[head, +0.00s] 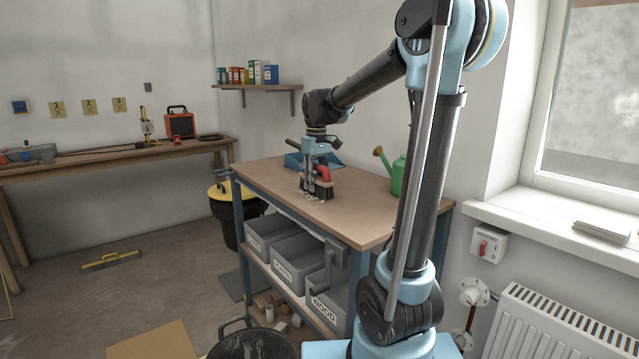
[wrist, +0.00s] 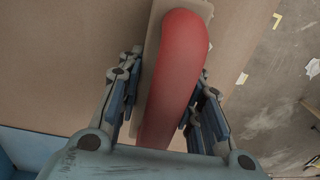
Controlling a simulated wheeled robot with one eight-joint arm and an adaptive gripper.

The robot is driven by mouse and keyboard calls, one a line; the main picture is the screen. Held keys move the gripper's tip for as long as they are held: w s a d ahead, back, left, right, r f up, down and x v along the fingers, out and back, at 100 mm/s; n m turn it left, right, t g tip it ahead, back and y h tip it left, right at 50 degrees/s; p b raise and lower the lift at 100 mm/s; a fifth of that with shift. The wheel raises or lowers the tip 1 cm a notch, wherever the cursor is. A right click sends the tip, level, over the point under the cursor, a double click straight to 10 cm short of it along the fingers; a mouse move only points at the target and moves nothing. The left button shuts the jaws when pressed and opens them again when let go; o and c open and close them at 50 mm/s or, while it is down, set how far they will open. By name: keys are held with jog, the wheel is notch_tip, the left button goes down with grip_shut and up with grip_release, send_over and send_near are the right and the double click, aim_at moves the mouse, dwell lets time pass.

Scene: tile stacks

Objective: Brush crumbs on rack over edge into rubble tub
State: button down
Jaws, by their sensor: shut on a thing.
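My gripper (head: 318,166) is shut on the red handle of a hand brush (head: 322,176). The brush's dark bristles are down at the top of the wooden-topped rack (head: 355,200). Pale crumbs (head: 313,198) lie on the top around the bristles, near its left edge. In the wrist view my gripper (wrist: 168,74) has a finger on each side of the red brush handle (wrist: 182,60); bristles and crumbs are hidden there. A black tub (head: 252,345) stands on the floor at the bottom of the head view; its inside is mostly cut off.
A black bin with a yellow lid (head: 222,190) stands left of the rack. A blue dustpan-like item (head: 293,160) and a green watering can (head: 398,176) are on the rack top. Grey bins (head: 290,262) fill its shelf below. The top's front right is clear.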

jog(key=shift+s+a, duration=0.6)
jog(key=shift+a, duration=0.3)
jog(key=shift+s+a, duration=0.6)
jog(key=shift+a, duration=0.25)
jog(key=shift+s+a, duration=0.6)
jog(key=shift+a, duration=0.3)
jog(key=shift+s+a+f, duration=0.1)
jog(key=shift+s+a, duration=0.4)
jog(key=shift+a, duration=0.2)
jog(key=shift+s+a, duration=0.45)
jog(key=shift+a, duration=0.2)
jog(key=shift+w+d+r, duration=0.15)
jog(key=shift+d+r, duration=0.05)
jog(key=shift+r, duration=0.65)
jog(key=shift+w+d+r, duration=0.1)
jog(key=shift+d+r, duration=0.05)
jog(key=shift+r, duration=0.65)
jog(key=shift+w+d+r, duration=0.15)
jog(key=shift+d+r, duration=0.05)
jog(key=shift+r, duration=0.65)
